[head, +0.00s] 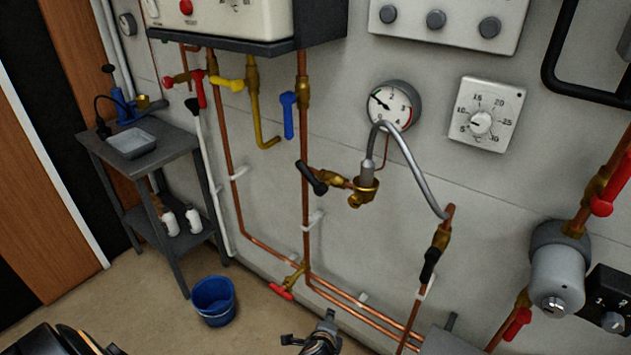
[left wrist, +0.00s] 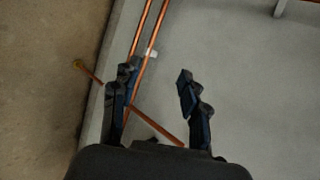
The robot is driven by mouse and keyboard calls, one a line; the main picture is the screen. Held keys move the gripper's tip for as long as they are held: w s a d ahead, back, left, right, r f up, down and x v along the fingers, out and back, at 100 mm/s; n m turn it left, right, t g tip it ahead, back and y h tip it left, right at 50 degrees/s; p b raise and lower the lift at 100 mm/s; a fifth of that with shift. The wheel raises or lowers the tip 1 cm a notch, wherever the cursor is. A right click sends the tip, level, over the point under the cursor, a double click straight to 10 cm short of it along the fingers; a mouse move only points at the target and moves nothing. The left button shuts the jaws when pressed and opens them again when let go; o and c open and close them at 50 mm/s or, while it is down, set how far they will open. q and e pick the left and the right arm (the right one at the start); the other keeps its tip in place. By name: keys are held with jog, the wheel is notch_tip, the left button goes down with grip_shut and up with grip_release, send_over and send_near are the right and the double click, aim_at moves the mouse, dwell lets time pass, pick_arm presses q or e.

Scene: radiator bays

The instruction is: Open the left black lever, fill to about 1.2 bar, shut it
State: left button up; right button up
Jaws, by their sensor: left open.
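The left black lever (head: 312,178) sits on the copper branch at the left end of the filling loop, slanting across that branch. The grey braided hose (head: 420,182) arches from the brass fitting (head: 363,187) there to the right valve, whose black lever (head: 430,266) hangs along its pipe. The round pressure gauge (head: 394,105) is above; its needle points up and left, short of the 2, too small to read exactly. My left gripper (head: 308,328) is low at the bottom edge, well below the lever. In the left wrist view it is open and empty (left wrist: 155,100). My right gripper is not in view.
Red (head: 199,88), yellow (head: 228,85) and blue (head: 288,114) handles hang under the boiler (head: 225,20). A red-handled drain valve (head: 282,292) juts out low. A dial thermostat (head: 486,114) is right of the gauge. A blue bucket (head: 213,300) and grey stand (head: 165,160) are left.

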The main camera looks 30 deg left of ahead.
pick_arm(q)
jog(key=w+a+r+m+t+y, duration=0.1)
jog(key=w+r, duration=0.2)
jog(key=r, duration=0.3)
jog(key=w+a+r+m+t+y+b, duration=0.1)
jog(key=w+a+r, duration=0.1)
jog(key=r, duration=0.4)
jog(key=w+a+r+m+t+y, duration=0.1)
jog(key=w+r+y, duration=0.15)
jog(key=r, duration=0.35)
jog(key=t+y+b, duration=0.1)
jog(key=y, duration=0.3)
send_near(307, 176)
jog(key=shift+m, duration=0.3)
jog(key=p+x, duration=0.1)
jog(key=x, duration=1)
jog(key=shift+w+a+r, duration=0.1)
jog(key=shift+w, duration=0.05)
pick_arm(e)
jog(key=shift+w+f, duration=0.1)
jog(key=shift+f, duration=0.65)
pick_arm(q)
grip_shut()
